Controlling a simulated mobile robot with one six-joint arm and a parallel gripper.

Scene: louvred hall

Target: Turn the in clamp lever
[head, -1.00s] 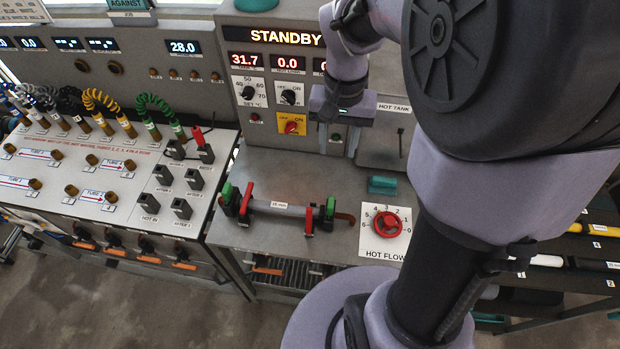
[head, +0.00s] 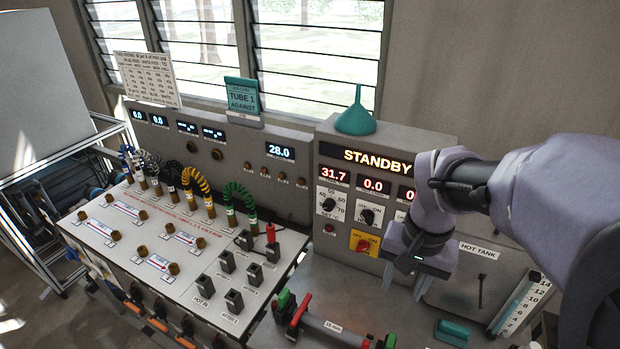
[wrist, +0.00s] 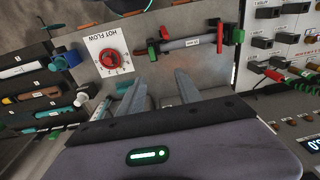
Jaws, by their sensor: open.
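A test section with a grey tube marked 15 mm (head: 335,327) lies on the bench, with a clamp at each end. The left clamp (head: 284,300) is green and black with a red lever (head: 299,311). The right clamp (head: 390,341) is cut off by the lower edge of the head view. Both clamps show in the wrist view, one near the flow dial (wrist: 153,50) and one farther right (wrist: 238,37). No readable label tells which is the in clamp. My gripper (head: 403,282) is open and empty, above the bench and apart from the clamps; its fingers (wrist: 160,90) show in the wrist view.
The instrument panel (head: 335,232) reading STANDBY stands behind the bench. The red hot flow dial (wrist: 110,59) and a teal block (head: 452,332) are near the tube. The white panel with hose sockets (head: 150,230) is left.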

